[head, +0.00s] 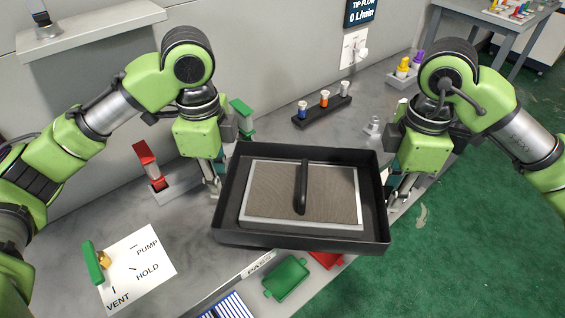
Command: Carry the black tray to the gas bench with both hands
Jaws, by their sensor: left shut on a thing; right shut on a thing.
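The black tray (232,237) is held up in front of me, over the front edge of the grey bench (200,265). A flat brown plate with a light frame and a black bar handle (275,190) lies in it. My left gripper (214,187) is shut on the tray's left side. My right gripper (393,195) is shut on the tray's right side. The fingertips are partly hidden by the tray walls. I cannot tell which surface is the gas bench.
Green floor (450,250) is open at right. Another grey table (500,25) stands at the back right.

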